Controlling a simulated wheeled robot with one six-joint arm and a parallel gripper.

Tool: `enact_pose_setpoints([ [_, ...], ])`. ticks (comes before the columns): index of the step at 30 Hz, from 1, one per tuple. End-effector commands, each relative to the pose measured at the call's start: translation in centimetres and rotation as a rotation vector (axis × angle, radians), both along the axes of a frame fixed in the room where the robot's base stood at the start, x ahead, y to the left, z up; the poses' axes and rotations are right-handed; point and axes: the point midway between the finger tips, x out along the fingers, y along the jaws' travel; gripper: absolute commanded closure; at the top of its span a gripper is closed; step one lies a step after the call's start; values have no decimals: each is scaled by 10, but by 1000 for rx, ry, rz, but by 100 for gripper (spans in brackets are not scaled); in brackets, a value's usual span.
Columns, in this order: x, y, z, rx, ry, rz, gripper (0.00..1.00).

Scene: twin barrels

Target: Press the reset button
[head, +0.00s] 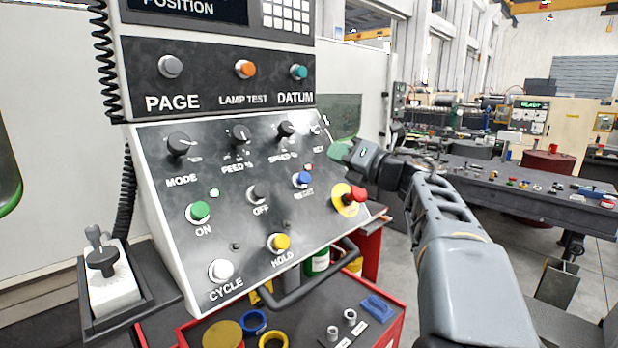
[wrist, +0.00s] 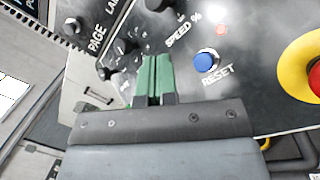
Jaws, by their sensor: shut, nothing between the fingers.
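The reset button is a round blue button (head: 302,180) on the sloped control panel (head: 240,262), with a RESET label under it. It also shows in the wrist view (wrist: 207,61), to the right of my fingertips. My gripper (head: 340,150) is in front of the panel's upper right part, near the KEY switch in the picture. Its green fingers are shut and empty in the wrist view (wrist: 156,62). The fingertips are apart from the blue button; whether they touch the panel I cannot tell.
A red emergency stop on a yellow ring (head: 350,201) sits right of the blue button. Knobs (head: 180,145) line the panel's upper part, and other buttons (head: 278,242) lie below. A dark handle bar (head: 315,285) and a red tool cart (head: 372,250) stand below the panel.

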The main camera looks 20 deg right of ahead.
Motion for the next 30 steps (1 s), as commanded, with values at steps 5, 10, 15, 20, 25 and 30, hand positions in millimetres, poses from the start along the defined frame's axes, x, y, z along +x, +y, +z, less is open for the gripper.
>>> enact_pose_setpoints([
  [5,14,6,-14,2,3,2,100],
  [10,30,12,-27,3,2,1,100],
  [15,44,18,-40,1,2,0,100],
  [20,53,21,-47,1,0,0,100],
  [25,59,23,-51,2,1,-1,100],
  [30,60,24,-51,2,1,-1,100],
])
